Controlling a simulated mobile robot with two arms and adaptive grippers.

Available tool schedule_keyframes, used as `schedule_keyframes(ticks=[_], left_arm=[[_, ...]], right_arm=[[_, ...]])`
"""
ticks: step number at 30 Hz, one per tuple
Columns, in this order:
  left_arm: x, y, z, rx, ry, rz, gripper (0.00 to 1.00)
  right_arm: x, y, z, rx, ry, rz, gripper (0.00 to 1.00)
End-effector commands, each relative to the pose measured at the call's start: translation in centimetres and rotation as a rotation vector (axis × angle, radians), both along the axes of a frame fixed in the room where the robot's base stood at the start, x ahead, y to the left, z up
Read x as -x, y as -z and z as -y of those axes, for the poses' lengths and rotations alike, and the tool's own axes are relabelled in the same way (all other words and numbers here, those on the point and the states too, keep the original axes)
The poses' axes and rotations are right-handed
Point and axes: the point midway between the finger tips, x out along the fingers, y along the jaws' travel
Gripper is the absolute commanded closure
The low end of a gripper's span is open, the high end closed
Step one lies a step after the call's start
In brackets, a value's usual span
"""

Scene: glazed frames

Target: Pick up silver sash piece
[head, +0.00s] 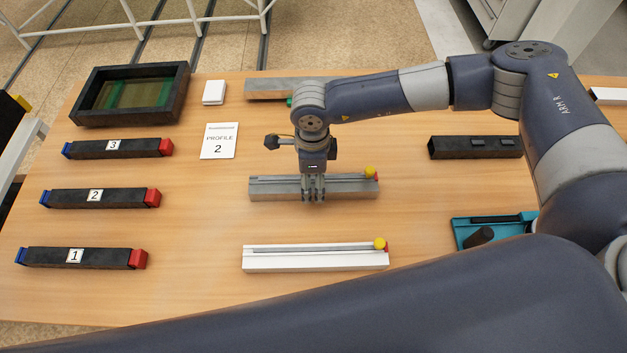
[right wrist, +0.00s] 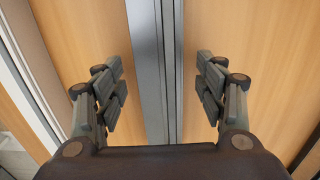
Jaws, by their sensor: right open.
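The silver sash piece (head: 348,187) is a grey grooved bar lying crosswise in the middle of the table, with a yellow knob and a red part at its right end. My right gripper (head: 313,202) points straight down over its middle and covers part of it in the head view. In the right wrist view the silver sash piece (right wrist: 164,90) runs between the two fingers of my open right gripper (right wrist: 164,85), with a gap on each side. I cannot tell the exact height above it. My left gripper is not in view.
A white grooved piece (head: 310,262) lies in front of the silver one. Black numbered bars (head: 95,199) lie at left, with a dark frame (head: 130,96) behind. A card reading PROFILE 2 (head: 218,141), a black bar (head: 475,147) and a teal tray (head: 464,232) also lie on the table.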

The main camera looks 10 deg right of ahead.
Motion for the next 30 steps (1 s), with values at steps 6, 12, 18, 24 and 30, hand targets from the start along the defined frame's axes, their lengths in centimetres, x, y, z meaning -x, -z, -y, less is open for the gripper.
schedule_keyframes(ticks=[6,12,18,24,30], left_arm=[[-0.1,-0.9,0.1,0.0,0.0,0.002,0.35],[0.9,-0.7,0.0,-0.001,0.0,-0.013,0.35],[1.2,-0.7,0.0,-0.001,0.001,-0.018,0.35],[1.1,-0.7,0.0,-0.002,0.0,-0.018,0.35],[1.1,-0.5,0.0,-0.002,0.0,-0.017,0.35]], right_arm=[[0.0,1.9,0.0,0.0,0.0,0.0,0.35],[-0.1,2.0,0.0,0.0,0.0,0.001,0.35],[-0.1,2.0,0.0,0.0,0.001,0.001,0.78],[-0.1,1.9,0.0,-0.002,0.001,0.002,0.84],[-0.2,1.6,0.0,-0.002,0.001,0.004,0.84]])
